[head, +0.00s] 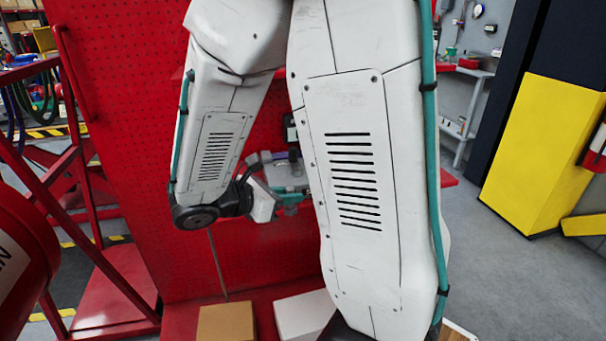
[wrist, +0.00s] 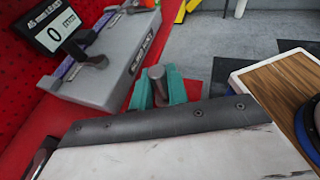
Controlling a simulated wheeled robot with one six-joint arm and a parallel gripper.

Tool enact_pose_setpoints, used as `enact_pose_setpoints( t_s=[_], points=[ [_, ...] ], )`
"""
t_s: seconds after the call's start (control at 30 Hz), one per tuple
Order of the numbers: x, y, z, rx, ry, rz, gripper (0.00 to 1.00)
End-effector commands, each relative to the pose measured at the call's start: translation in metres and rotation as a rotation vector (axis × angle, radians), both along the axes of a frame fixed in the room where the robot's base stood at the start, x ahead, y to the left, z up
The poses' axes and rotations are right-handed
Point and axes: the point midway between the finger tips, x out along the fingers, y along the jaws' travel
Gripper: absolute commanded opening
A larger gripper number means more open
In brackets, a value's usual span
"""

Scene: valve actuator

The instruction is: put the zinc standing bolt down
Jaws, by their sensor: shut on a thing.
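The zinc standing bolt (wrist: 158,80) shows in the wrist view as a grey metal cylinder with a rounded end. My gripper (wrist: 159,93) has teal jaws on both sides of it and is shut on it. The bolt's lower part is hidden by the jaws and my own dark-edged white casing. I cannot tell whether the bolt touches a surface. In the head view my gripper is mostly hidden behind my arm, with some teal showing near the grey scale.
A grey weighing scale (wrist: 118,62) with a display reading 0 (wrist: 55,31) stands on a red surface, left of the bolt. A wood-topped board with a white rim (wrist: 262,78) is at the right. A cardboard box (head: 226,322) and a white box (head: 303,313) sit below my arm.

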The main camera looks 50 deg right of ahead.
Motion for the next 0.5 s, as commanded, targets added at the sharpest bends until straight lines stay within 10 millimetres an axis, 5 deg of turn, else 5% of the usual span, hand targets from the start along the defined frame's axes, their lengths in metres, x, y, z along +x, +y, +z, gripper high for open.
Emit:
enact_pose_setpoints(
  t_s=[0.5],
  points=[
    [0.123, -0.021, -0.011, 0.000, -0.001, 0.006, 0.00]
  ],
)
